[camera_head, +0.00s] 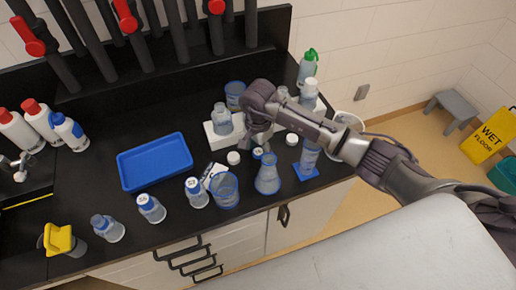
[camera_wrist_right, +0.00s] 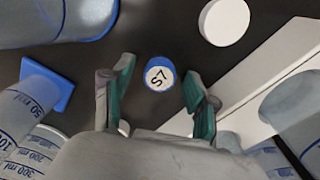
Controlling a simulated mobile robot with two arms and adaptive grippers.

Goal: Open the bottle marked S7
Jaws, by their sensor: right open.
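The bottle marked S7 (camera_wrist_right: 158,75) shows from above in the right wrist view, its blue-rimmed cap bearing a white label. In the head view, a blue-and-white cap (camera_head: 257,153) just below my right gripper appears to be the same bottle; its body is mostly hidden. My right gripper (camera_head: 256,140) is open, pointing down over it. In the wrist view the cap lies between and beyond the two green-padded fingertips, with gaps on both sides. My left gripper is not in view.
A conical flask (camera_head: 267,180) and a beaker (camera_head: 225,190) stand close in front. Loose white lids (camera_head: 233,158) lie nearby, beside a white block (camera_head: 222,139). Other blue-capped bottles (camera_head: 197,193) line the front edge. A blue tray (camera_head: 155,162) sits at left.

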